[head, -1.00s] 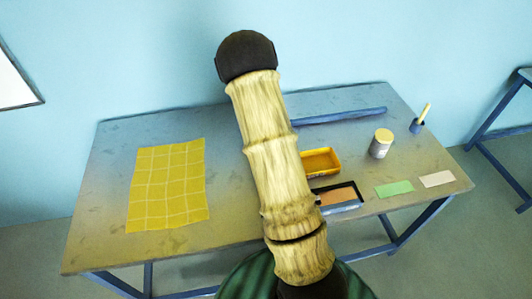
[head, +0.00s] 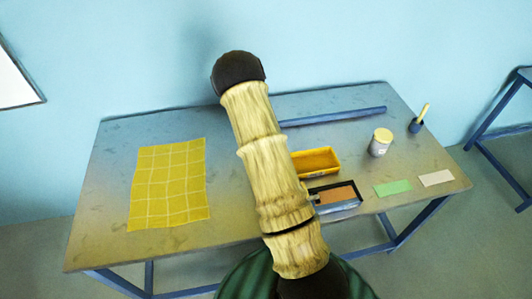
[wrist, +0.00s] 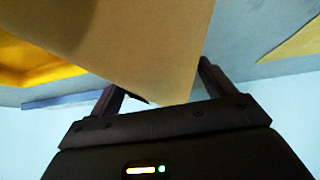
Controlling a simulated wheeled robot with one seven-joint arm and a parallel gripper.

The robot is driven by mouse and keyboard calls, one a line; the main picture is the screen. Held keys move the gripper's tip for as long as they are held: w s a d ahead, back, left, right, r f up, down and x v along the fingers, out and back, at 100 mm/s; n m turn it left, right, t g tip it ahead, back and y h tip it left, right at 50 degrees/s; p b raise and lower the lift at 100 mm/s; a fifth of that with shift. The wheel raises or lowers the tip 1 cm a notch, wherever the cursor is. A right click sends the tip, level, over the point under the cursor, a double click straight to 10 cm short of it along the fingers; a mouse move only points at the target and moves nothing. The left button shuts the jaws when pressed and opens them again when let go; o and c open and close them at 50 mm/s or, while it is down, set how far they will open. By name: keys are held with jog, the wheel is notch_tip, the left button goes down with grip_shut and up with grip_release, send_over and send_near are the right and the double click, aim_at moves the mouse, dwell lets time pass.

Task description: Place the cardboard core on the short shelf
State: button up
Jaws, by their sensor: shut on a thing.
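My gripper (wrist: 158,88) is shut on a flat-sided tan-brown thing, which I take to be the cardboard core (wrist: 145,40); it fills the upper middle of the wrist view, with a corner between the fingers. In the head view my own arm hides the gripper and the core. A narrow blue ledge (head: 335,116) runs along the back of the table, partly behind my arm. It may be the short shelf, but I cannot be sure. A blue strip (wrist: 62,101) also shows at the left of the wrist view.
The grey table (head: 110,175) holds a yellow gridded cloth (head: 168,185), a yellow tray (head: 318,163), a black-rimmed box (head: 337,197), a white jar (head: 380,143), a blue cup (head: 416,126), and green (head: 392,188) and pale (head: 436,178) cards. A second blue-framed table (head: 500,120) stands right.

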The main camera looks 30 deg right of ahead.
jog(key=o, duration=1.3)
jog(key=shift+r, duration=0.1)
jog(key=shift+b+v, duration=1.1)
jog(key=shift+v, duration=4.9)
